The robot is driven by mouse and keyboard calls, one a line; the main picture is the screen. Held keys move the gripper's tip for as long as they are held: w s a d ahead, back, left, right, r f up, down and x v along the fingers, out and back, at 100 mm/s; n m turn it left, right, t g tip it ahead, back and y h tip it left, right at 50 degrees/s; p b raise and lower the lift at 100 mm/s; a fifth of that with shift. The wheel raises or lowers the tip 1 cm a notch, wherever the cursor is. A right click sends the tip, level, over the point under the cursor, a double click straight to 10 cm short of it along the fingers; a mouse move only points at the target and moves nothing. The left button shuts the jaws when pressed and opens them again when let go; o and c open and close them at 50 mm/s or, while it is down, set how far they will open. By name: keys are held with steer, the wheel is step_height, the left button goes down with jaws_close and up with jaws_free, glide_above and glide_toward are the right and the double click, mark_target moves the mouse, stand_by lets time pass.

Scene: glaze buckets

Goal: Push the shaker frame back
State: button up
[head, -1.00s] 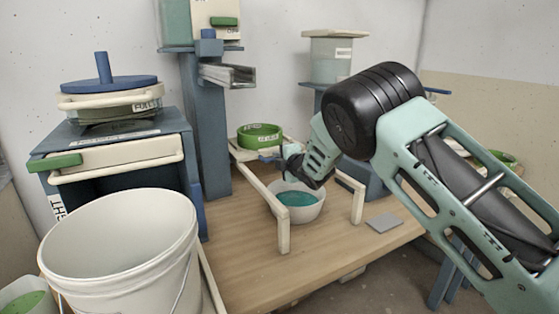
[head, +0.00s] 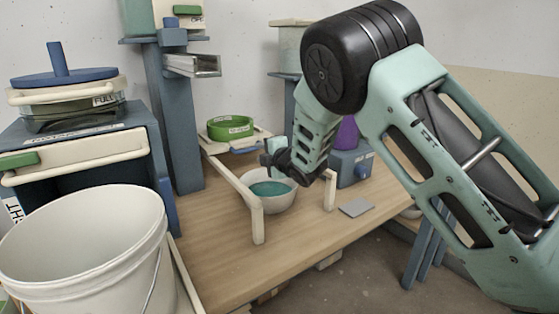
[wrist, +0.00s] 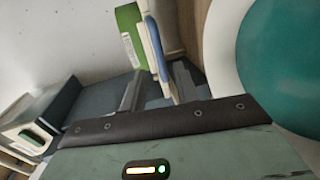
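The shaker frame (head: 249,199) is a cream frame on the wooden bench, with two arms and upright legs reaching forward around a white bowl (head: 274,204) of teal liquid. A green ring-shaped sieve (head: 231,127) sits at its back, with a blue piece (head: 245,150) at its front edge. My gripper (head: 270,157) is low over the bowl's back rim, close to the blue piece. In the wrist view my gripper (wrist: 159,88) shows two separated fingers. The blue and cream edge beside the green sieve (wrist: 131,37) appears between or just beyond them; contact is unclear.
A blue post (head: 172,120) with a metal rail (head: 193,65) stands left of the frame. A large white bucket (head: 85,245) is at front left. A blue box with a purple cone (head: 347,134) stands behind my arm. A grey plate (head: 356,208) lies at right.

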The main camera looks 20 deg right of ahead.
steer(key=v, duration=0.9)
steer(key=shift+s+b, duration=0.3)
steer(key=shift+d, duration=0.1)
steer(key=s+a+r+m+g+h+p, duration=0.15)
steer(key=s+a+m+g+p, duration=0.3)
steer(key=s, duration=0.65)
steer(key=s+a+r+m+g+p, duration=0.25)
steer(key=s+m+g, duration=0.3)
steer(key=s, duration=0.55)
steer(key=s+r+m+g+h+p, duration=0.1)
steer(key=s+m+g+p, duration=0.1)
steer(key=s, duration=0.8)
steer(key=s+d+r+m+g+h+p, duration=0.1)
steer(key=s+r+m+g, duration=0.1)
steer(key=s, duration=0.8)
steer(key=shift+s+d+r+g+h+p, duration=0.15)
steer(key=shift+s+g+h+p, duration=0.25)
steer(key=shift+g, duration=0.1)
